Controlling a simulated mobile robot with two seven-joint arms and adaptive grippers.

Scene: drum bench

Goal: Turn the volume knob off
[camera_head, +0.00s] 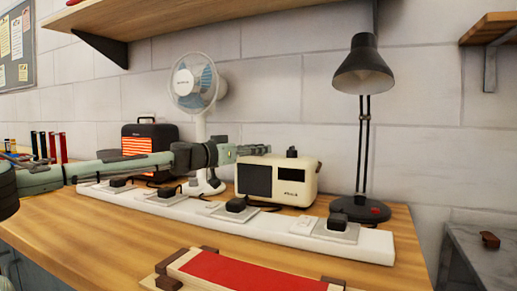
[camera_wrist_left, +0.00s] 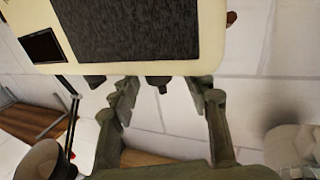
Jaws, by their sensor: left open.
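A cream radio (camera_head: 286,194) with a dark speaker grille stands at the back of the bench; it fills the top of the left wrist view (camera_wrist_left: 212,35), upside down. A dark knob (camera_head: 291,152) shows on its top. The left wrist view shows two dark knobs, one (camera_wrist_left: 95,81) outside my fingers and one (camera_wrist_left: 158,83) between them; I cannot tell which is for volume. My left gripper (camera_head: 262,149) is open at the radio's top edge; in the left wrist view its fingers (camera_wrist_left: 165,95) flank the second knob, without clear contact. My right gripper is out of view.
A white power strip (camera_head: 270,229) with plugs runs in front of the radio. A white fan (camera_head: 197,85) and an orange-fronted heater (camera_head: 140,145) stand left, a black lamp (camera_head: 363,75) right. A red-topped block (camera_head: 240,275) lies at the front.

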